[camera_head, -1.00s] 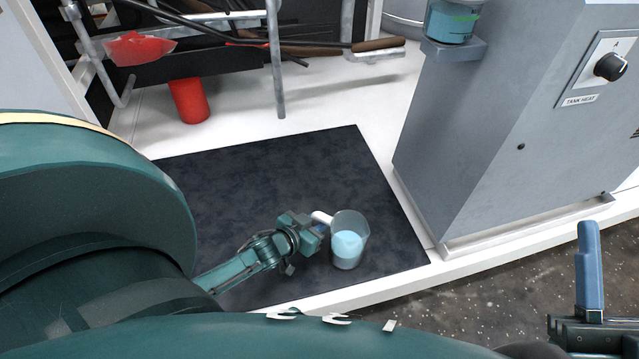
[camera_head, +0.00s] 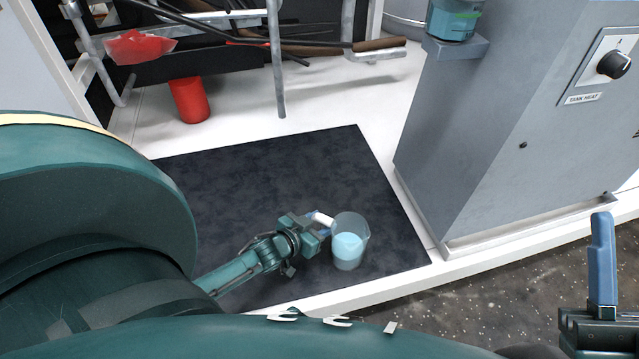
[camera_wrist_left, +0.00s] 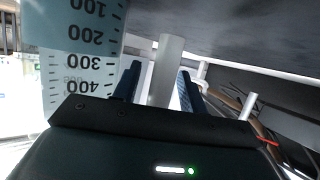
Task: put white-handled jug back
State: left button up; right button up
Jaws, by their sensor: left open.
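The white-handled jug (camera_head: 348,246) is a clear beaker with light blue liquid in its lower part. It stands upright on the dark mat (camera_head: 290,170). Its white handle points left toward my left gripper (camera_head: 322,228). In the left wrist view the jug (camera_wrist_left: 80,50) shows printed volume marks, and its white handle (camera_wrist_left: 167,65) lies between the two blue fingers of my left gripper (camera_wrist_left: 157,85). Those fingers are open, with a gap on each side of the handle. One blue finger of my right gripper (camera_head: 602,265) shows at the right edge; its opening is not clear.
A grey cabinet (camera_head: 480,150) with a tank heat knob (camera_head: 613,65) stands right of the mat. Another container of blue liquid (camera_head: 453,20) sits on its small shelf (camera_head: 455,48). A red cup (camera_head: 189,100) and metal rack posts (camera_head: 275,60) are behind. The mat's middle is clear.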

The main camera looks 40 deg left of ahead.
pick_arm(q)
jog(key=shift+r, duration=0.3)
jog(key=d+p+v, duration=0.1)
jog(key=p+v, duration=0.4)
jog(key=v, duration=0.7)
jog(key=shift+a+p, duration=0.3)
jog(key=shift+a, duration=0.15)
pick_arm(e)
notch_tip(320, 180, down, 6)
jog(key=s+m+g+h, duration=0.1)
jog(key=m+g+h, duration=0.1)
jog(key=m+h, duration=0.3)
jog(key=shift+a+f+h, duration=0.15)
jog(key=shift+a+h, duration=0.15)
